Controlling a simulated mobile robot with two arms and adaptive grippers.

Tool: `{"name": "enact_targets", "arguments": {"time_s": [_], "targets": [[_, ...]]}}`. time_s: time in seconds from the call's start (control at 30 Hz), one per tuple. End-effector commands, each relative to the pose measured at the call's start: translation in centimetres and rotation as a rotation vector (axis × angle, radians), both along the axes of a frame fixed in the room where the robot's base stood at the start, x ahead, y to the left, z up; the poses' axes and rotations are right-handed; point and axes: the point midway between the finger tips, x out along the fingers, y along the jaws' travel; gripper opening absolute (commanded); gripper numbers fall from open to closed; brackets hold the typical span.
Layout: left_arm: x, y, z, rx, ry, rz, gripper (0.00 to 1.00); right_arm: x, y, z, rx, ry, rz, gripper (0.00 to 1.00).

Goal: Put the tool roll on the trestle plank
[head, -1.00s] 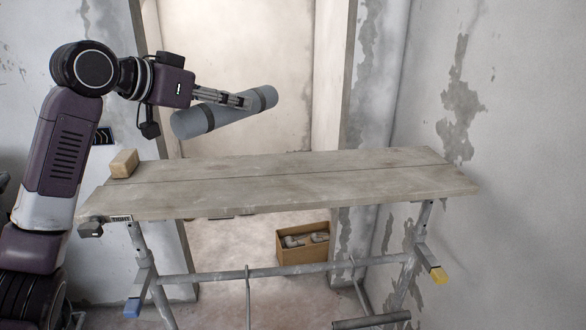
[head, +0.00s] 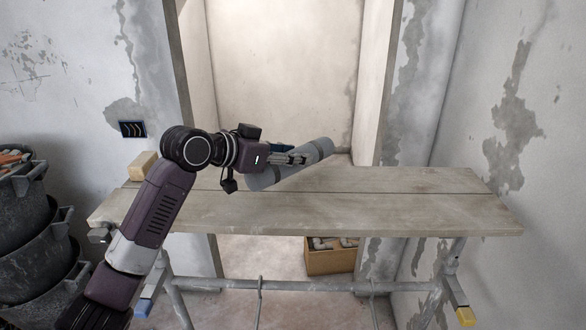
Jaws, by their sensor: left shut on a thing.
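The tool roll (head: 264,179) is a grey-blue cylinder with darker bands. My left gripper (head: 300,159) is shut on it near its middle. The roll is tilted in the picture, its right end higher and its left end lower, over the back part of the trestle plank (head: 400,205). I cannot tell whether its lower end touches the plank. The plank is a long, worn grey board on a metal trestle. The gripper's fingers hide part of the roll. My right gripper is not in view.
A tan block (head: 142,165) sits at the plank's left end. The plank's right half is clear. A cardboard box (head: 330,262) with things in it stands on the floor behind the trestle. Stacked black buckets (head: 35,240) with rubble are at the left. A wall is close on the right.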

Motion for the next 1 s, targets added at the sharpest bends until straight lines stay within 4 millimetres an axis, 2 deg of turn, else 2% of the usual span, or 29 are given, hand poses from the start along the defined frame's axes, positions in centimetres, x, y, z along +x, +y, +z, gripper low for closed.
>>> {"name": "enact_targets", "arguments": {"time_s": [0.1, 0.23, 0.5, 0.63, 0.83, 0.87, 1.0], "targets": [[0.0, 0.1, -1.0, -0.003, -0.005, 0.001, 0.00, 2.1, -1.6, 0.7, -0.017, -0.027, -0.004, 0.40], [0.0, 0.1, -1.8, -0.002, -0.006, 0.001, 0.00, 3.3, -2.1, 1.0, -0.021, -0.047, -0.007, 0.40], [0.0, 0.1, -5.1, -0.002, -0.002, 0.001, 0.00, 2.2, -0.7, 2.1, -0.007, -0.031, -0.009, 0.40], [0.1, 0.1, -5.4, -0.003, -0.008, 0.002, 0.00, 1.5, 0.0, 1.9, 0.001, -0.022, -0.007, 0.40], [0.0, 0.1, -5.6, -0.002, -0.006, 0.001, 0.00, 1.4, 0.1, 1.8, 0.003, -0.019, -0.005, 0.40], [0.0, 0.1, -5.9, 0.000, -0.003, 0.001, 0.37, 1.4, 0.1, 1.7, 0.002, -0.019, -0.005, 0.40], [0.0, 0.1, -5.8, 0.000, -0.003, 0.001, 0.52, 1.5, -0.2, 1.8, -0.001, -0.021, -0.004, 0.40]]}}
